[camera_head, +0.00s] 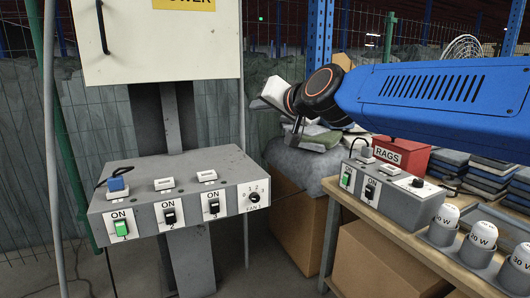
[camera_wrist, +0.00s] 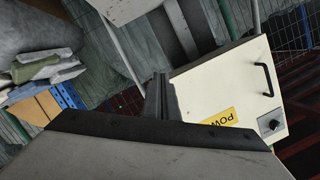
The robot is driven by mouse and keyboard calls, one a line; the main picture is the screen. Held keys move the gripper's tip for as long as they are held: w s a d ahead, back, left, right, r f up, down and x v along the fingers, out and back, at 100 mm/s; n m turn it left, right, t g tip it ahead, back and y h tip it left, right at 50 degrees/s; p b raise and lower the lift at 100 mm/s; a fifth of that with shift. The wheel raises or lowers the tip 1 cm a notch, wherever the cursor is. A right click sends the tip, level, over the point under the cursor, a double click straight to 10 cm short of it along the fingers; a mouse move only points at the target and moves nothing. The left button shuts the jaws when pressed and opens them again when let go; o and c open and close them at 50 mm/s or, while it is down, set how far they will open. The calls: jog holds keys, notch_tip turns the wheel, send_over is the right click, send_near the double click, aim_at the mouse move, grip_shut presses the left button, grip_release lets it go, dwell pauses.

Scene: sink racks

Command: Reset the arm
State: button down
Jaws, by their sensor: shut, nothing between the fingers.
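My blue arm (camera_head: 425,95) reaches in from the right in the head view, raised above the workbench. Its end, with black joints, is near the upper middle, to the right of the grey switch panel (camera_head: 185,205). My gripper (camera_wrist: 159,84) shows in the wrist view with its dark fingers together and nothing between them. It touches nothing that I can see. The cream power cabinet (camera_head: 150,45) is above the panel; it also shows, tilted, in the wrist view (camera_wrist: 225,90). In the head view the fingertips are hard to make out.
The workbench (camera_head: 340,193) at right holds a grey switch box (camera_head: 405,200), several bulbs in holders (camera_head: 475,232) and a red RAGS box (camera_head: 400,154). Cardboard boxes (camera_head: 290,215) stand below. A green pole (camera_head: 70,130) is at left. Open air separates my arm's end from the panel.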

jog(key=s+d+f+g+h, duration=0.4)
jog(key=s+d+f, duration=1.1)
jog(key=f, duration=0.2)
jog(key=s+d+f+g+h, duration=0.4)
jog(key=s+d+f, duration=1.1)
jog(key=f, duration=0.3)
jog(key=shift+s+d, duration=0.15)
jog(key=shift+s, duration=0.65)
